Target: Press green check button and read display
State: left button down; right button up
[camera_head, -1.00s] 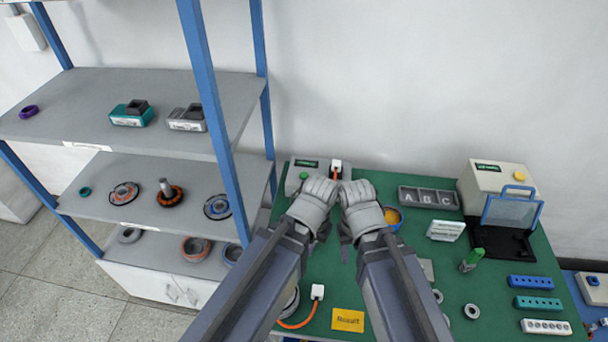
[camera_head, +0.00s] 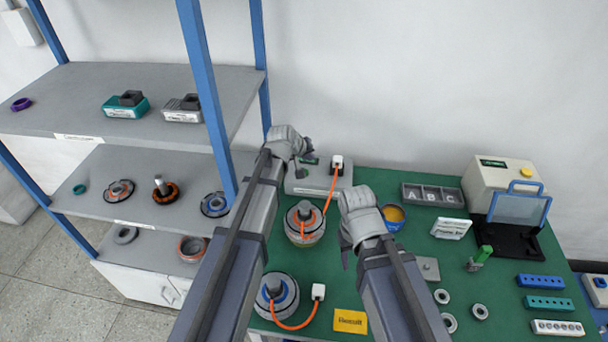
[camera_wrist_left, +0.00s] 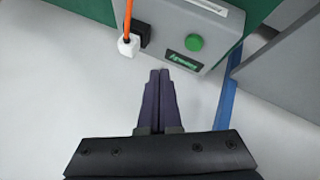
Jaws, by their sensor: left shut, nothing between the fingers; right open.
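The grey tester box (camera_head: 318,182) stands at the back left of the green table. In the left wrist view the box (camera_wrist_left: 185,20) shows a round green button (camera_wrist_left: 195,43) and a small dark display (camera_wrist_left: 184,61) with green lettering too blurred to read surely. My left gripper (camera_head: 298,173) is shut and empty, at the box's left end in the head view. In the wrist view its fingertips (camera_wrist_left: 158,74) are beside the display, apart from the button. The button is hidden in the head view. My right gripper (camera_head: 347,258) is open and empty over the table.
A white plug (camera_head: 337,161) with an orange cable joins the box to a hub motor (camera_head: 305,222). Another motor (camera_head: 276,292) lies in front. A blue shelf post (camera_head: 207,100) stands close left of my left arm. An ABC tray (camera_head: 432,195) is at right.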

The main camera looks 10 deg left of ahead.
pick_arm(q)
jog(key=shift+n+t, duration=0.7)
jog(key=w, duration=0.1)
jog(key=w+a, duration=0.1)
jog(key=w+a+r, duration=0.1)
jog(key=w, duration=0.1)
jog(key=shift+a, duration=0.25)
pick_arm(e)
jog(key=shift+f, duration=0.3)
pick_arm(q)
jog(key=shift+s+f, duration=0.1)
pick_arm(e)
jog(key=shift+f, duration=0.1)
pick_arm(q)
jog(key=b, duration=0.9)
send_near(307, 169)
jog(key=x, duration=0.5)
jog(key=shift+w+r, duration=0.35)
jog(key=shift+w, duration=0.1)
pick_arm(e)
notch_tip(307, 169, down, 9)
jog(key=shift+r, duration=0.15)
pick_arm(q)
jog(key=shift+f, duration=0.1)
jog(key=shift+f+b, duration=0.25)
jog(key=shift+b, duration=0.25)
pick_arm(e)
jog(key=shift+f, duration=0.4)
